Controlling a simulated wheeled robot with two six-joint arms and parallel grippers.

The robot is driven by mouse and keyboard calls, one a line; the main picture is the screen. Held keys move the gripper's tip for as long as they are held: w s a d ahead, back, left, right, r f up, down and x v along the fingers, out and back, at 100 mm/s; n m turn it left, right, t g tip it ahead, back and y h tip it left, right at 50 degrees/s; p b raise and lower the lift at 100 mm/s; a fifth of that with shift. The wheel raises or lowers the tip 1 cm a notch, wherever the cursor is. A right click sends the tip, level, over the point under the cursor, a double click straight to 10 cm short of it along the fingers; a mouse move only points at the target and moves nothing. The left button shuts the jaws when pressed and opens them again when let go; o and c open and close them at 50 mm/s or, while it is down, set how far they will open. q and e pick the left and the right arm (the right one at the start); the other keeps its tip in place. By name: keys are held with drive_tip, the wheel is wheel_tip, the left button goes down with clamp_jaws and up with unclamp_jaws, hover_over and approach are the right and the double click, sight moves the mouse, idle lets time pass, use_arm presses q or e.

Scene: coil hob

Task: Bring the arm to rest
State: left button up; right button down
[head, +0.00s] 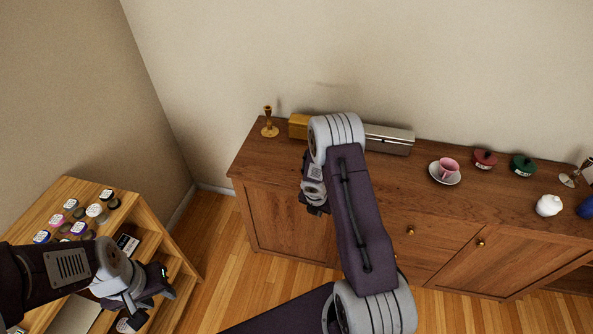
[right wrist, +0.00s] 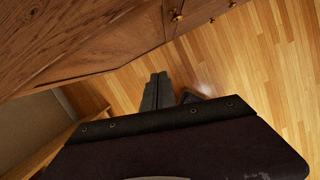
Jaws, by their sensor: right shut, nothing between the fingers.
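My right arm (head: 352,215) reaches up across the middle of the head view, bent in front of the sideboard. Its gripper (head: 317,209) hangs at the left of the arm, in front of the sideboard's left part. In the right wrist view the fingers (right wrist: 157,92) are together and empty, with wooden floor behind them. My left gripper (head: 156,287) is at the lower left, beside the light wooden shelf unit. I see nothing held in it, but its finger gap is unclear.
The sideboard (head: 285,175) carries a brass candlestick (head: 269,122), a long grey box (head: 390,138), a pink cup (head: 449,168) on a saucer, red and green lidded pots, and a white pot (head: 548,205). The shelf unit (head: 158,228) holds several small jars. Floor between is clear.

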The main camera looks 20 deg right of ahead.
drive_tip(key=w+a+r+t, duration=0.2)
drive_tip(key=w+r, duration=0.4)
drive_tip(key=s+a+r+m, duration=0.2)
drive_tip(key=a+r+m, duration=0.15)
drive_tip(key=r, duration=0.65)
drive_tip(key=s+a+r+m+g+y, duration=0.1)
drive_tip(key=s+a+m, duration=0.3)
drive_tip(key=s+m, duration=0.5)
drive_tip(key=s+a+r+m+g+y, duration=0.1)
drive_tip(key=s+a+m, duration=0.3)
drive_tip(key=s+m, duration=0.6)
drive_tip(key=m, duration=0.3)
drive_tip(key=shift+s+g, duration=0.15)
drive_tip(key=shift+g, duration=0.15)
